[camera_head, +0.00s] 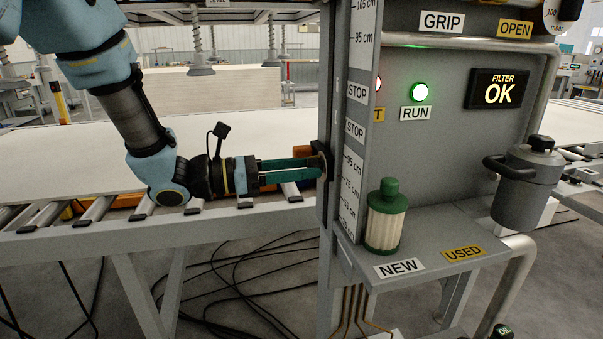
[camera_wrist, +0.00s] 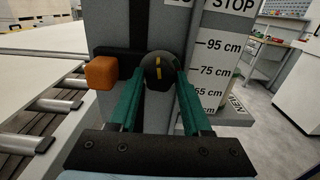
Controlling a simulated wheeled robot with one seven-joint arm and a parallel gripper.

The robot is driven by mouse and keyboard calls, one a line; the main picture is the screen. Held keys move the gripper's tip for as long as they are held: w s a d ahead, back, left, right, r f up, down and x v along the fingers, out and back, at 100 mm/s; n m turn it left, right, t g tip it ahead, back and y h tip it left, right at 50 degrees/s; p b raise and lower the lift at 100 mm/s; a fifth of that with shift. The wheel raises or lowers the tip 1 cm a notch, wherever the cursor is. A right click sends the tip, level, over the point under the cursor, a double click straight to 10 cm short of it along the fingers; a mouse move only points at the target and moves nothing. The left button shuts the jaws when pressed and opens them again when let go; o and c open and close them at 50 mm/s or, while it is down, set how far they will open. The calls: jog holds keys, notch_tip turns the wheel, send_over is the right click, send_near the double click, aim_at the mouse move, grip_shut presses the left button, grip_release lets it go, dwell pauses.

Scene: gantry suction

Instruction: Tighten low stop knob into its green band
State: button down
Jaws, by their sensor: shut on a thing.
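The low stop knob (camera_wrist: 158,68) is round and black with a yellow mark, which stands near vertical in the wrist view. It sits on the grey post beside the height scale (camera_wrist: 212,70). My gripper (camera_wrist: 160,88) has its two teal fingers on either side of the knob, shut on it. In the head view my gripper (camera_head: 318,165) reaches the post from the left, and the fingers hide most of the knob. An orange block (camera_wrist: 101,73) juts out left of the knob. I cannot make out a green band around the knob in either view.
The grey post (camera_head: 328,90) and a shelf with a green-capped filter (camera_head: 386,220) stand right of my gripper. A grey canister (camera_head: 525,185) hangs farther right. A roller table with a pale sheet (camera_head: 60,160) lies behind my arm. The RUN light (camera_head: 419,92) glows green.

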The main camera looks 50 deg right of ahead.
jog(key=m+b, duration=0.5)
jog(key=b, duration=0.2)
jog(key=shift+f+b, duration=0.1)
jog(key=shift+b, duration=0.3)
jog(key=shift+c, duration=1.7)
grip_release()
jog(key=shift+m, duration=0.3)
jog(key=b+v, duration=0.1)
jog(key=v, duration=0.9)
jog(key=shift+w+a, duration=0.25)
jog(key=shift+a, duration=0.05)
